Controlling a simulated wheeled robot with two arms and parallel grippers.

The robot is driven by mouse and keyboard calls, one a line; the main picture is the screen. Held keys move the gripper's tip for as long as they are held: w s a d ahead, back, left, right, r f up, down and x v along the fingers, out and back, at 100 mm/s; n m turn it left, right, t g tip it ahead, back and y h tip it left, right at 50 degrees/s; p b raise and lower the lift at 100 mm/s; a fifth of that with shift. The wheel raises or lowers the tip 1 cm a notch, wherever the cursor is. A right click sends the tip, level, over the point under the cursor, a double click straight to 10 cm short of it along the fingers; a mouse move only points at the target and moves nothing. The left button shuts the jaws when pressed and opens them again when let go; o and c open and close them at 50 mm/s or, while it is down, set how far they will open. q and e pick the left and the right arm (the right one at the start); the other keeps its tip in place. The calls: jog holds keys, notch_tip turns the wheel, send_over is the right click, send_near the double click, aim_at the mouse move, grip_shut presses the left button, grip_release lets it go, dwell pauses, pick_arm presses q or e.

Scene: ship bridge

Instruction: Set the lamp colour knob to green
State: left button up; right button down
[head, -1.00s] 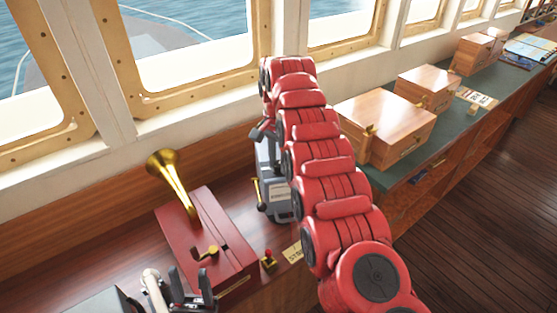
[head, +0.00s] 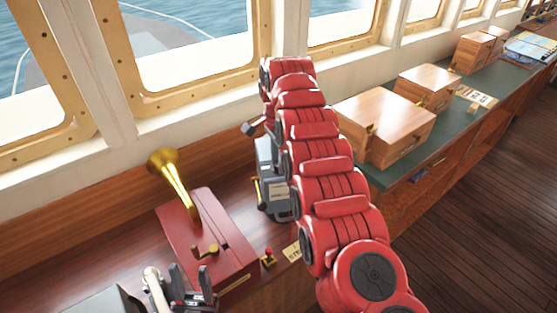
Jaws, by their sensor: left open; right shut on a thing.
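A grey upright device (head: 266,160) with a pale label stands by the wall, partly covered by my red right arm; it appears to be the lamp. A small yellow lever sits on its left side. A dark grey part at its top left appears to belong to my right gripper (head: 251,128). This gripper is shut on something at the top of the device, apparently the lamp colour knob. The fingertips and the knob are hidden behind my arm, so the knob's setting cannot be read. My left gripper (head: 190,290) is open and empty at the lower left, before the red box.
A red box (head: 205,235) with a brass horn (head: 170,175) and crank stands on the wooden counter. A small red-topped switch (head: 268,257) and a label plate (head: 292,252) are beside it. Wooden boxes (head: 385,120) stand on the green counter at right.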

jog(key=shift+w+r, duration=0.1)
jog(key=c, duration=0.5)
grip_release()
jog(key=shift+c, duration=0.2)
jog(key=shift+r, duration=0.3)
notch_tip(320, 180, up, 17)
jog(key=p, duration=1.6)
jog(key=shift+f, duration=0.15)
